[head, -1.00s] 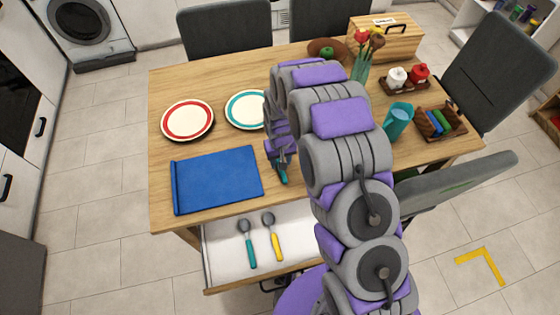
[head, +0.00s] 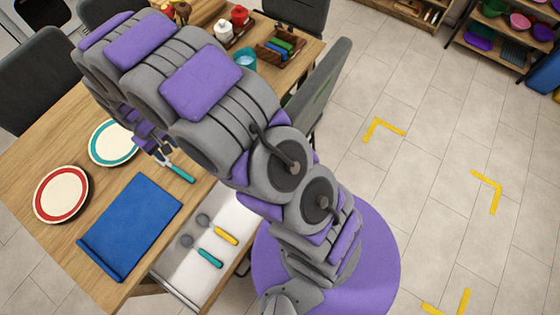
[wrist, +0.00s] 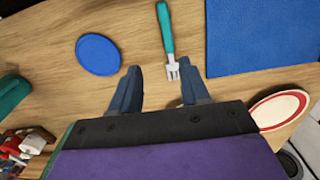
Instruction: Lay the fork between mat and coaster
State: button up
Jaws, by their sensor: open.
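The fork (wrist: 167,35), with a teal handle and pale tines, lies on the table between the blue mat (wrist: 262,35) and the round blue coaster (wrist: 98,55) in the wrist view, touching neither. My gripper (wrist: 159,68) is open; the tines show between its fingertips, nearer the right finger, and nothing is gripped. In the head view the fork (head: 180,172) lies by the mat's upper right corner (head: 130,225), just below my gripper (head: 152,146). My arm hides the coaster there.
A red-rimmed plate (head: 40,208) and a teal-rimmed plate (head: 95,155) stand beyond the mat. An open drawer (head: 168,272) holds a teal-handled spoon (head: 210,258) and a yellow-handled spoon (head: 226,236). A teal cup (head: 246,60) and a wooden caddy (head: 268,52) stand at the table's far side.

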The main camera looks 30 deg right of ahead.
jog(key=s+d+r+m, duration=0.1)
jog(key=s+d+r, duration=0.5)
jog(key=d+r, duration=0.4)
jog(key=s+d+r+m, duration=0.1)
jog(key=s+d+r, duration=0.2)
jog(key=s, duration=0.5)
jog(key=s+d+r+m+g, duration=0.1)
jog(key=s+d+r, duration=0.3)
jog(key=s, duration=0.5)
jog(key=s+d+r+m, duration=0.1)
jog(key=s+d+r, duration=0.3)
jog(key=s, duration=0.4)
jog(key=shift+s+d+r+m+g, duration=0.2)
jog(key=shift+s+d+m+g, duration=0.15)
jog(key=shift+d, duration=0.2)
